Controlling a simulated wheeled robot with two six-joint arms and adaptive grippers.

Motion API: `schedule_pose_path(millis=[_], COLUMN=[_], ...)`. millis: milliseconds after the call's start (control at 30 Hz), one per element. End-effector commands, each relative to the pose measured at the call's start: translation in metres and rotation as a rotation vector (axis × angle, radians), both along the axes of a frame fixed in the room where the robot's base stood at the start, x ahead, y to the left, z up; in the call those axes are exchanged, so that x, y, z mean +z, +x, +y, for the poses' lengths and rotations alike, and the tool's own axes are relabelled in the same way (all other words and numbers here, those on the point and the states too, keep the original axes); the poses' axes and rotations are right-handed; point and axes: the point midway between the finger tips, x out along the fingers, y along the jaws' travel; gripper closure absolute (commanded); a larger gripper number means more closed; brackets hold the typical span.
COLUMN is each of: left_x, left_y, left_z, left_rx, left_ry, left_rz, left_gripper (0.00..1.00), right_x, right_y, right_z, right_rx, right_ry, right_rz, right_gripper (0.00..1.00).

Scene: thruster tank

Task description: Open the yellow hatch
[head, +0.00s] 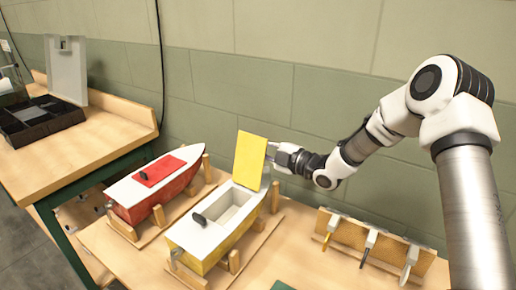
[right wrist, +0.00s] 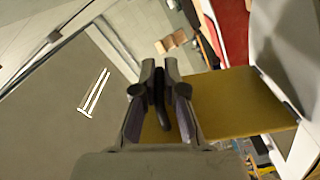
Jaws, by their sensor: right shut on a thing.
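The yellow hatch (head: 250,160) stands raised and nearly upright at the far end of the opening in the yellow-and-white boat (head: 190,262). The opening below it shows a pale, empty-looking compartment (head: 234,207). My right gripper (head: 272,152) is at the right side of the raised hatch, shut on its dark handle. In the right wrist view the hatch (right wrist: 235,100) lies just behind the fingers, and the dark handle (right wrist: 159,95) sits between them. My left gripper is not in view.
A red-and-white boat (head: 125,195) with a flat red hatch (head: 160,170) rests on a wooden cradle to the left. A wooden rack (head: 345,240) with several hanging tools stands at the right. A black open case (head: 40,118) lies on the left bench. The wall is close behind.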

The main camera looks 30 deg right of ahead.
Motion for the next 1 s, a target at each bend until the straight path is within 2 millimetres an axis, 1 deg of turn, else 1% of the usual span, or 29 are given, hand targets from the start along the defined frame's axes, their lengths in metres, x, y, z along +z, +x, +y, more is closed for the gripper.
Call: schedule_pose_path(millis=[33,900,933,967,1000], left_x=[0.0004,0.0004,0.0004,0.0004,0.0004], left_y=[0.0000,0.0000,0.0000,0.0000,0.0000], left_z=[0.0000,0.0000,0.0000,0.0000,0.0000], left_rx=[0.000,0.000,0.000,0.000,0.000], left_ry=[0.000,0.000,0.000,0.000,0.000], left_rz=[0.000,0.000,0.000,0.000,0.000], left_gripper=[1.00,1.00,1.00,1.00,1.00], right_x=[0.0023,0.0028,0.0028,0.0028,0.0027], right_y=[0.0005,0.0008,0.0008,0.0008,0.0007], right_z=[-0.0005,-0.0010,-0.0010,-0.0009,-0.0009], right_rx=[-0.001,-0.002,-0.002,-0.002,-0.002], right_ry=[0.002,0.003,0.003,0.003,0.003], right_rz=[-0.004,-0.006,-0.006,-0.006,-0.005], right_gripper=[1.00,1.00,0.83,0.73,0.66])
